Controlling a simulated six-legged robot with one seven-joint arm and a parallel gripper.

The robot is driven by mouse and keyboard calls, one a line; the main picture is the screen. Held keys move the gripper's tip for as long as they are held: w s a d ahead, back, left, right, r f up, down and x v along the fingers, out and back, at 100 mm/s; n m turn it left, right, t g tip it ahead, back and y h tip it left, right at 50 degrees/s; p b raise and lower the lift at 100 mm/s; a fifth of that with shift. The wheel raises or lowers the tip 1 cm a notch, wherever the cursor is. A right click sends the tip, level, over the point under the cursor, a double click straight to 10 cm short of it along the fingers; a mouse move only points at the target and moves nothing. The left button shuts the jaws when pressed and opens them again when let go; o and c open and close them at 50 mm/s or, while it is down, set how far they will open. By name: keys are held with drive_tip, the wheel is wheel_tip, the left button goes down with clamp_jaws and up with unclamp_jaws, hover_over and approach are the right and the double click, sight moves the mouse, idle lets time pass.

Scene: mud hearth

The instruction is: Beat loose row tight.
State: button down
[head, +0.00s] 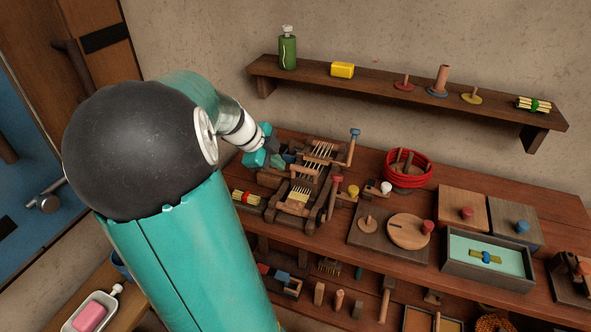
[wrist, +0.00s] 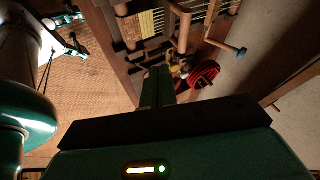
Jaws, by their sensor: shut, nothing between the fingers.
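A small wooden loom (head: 303,186) stands on the left part of the table, with pale warp threads and a strip of yellowish weaving (head: 299,194) at its near end. The loom's weaving also shows at the top of the wrist view (wrist: 146,22), with pale warp threads (wrist: 198,14) to its right. A blue-knobbed lever (head: 354,134) rises at the loom's far right, and a red-knobbed lever (head: 335,182) stands at its right side. My gripper (head: 265,152) is at the loom's far left side; its fingers (wrist: 158,84) are shut and empty. I cannot tell whether they touch the loom.
Boards with knobs and a turquoise-lined tray (head: 488,257) fill the table's right. A wall shelf (head: 410,95) holds a green bottle (head: 288,50) and small items. A tied bundle (head: 247,197) lies left of the loom.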

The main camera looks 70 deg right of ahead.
drive_tip(key=x, duration=0.3)
drive_tip(key=d+x, duration=0.1)
drive_tip(key=x, duration=0.6)
drive_tip(key=shift+w+d+r, duration=0.1)
drive_tip(key=shift+d+r, duration=0.2)
drive_tip(key=shift+r, duration=0.1)
drive_tip(key=shift+d+f, duration=0.15)
drive_tip(key=shift+d, duration=0.75)
drive_tip(key=d, duration=0.7)
drive_tip(key=shift+s+d, duration=0.35)
drive_tip(key=shift+s, duration=0.05)
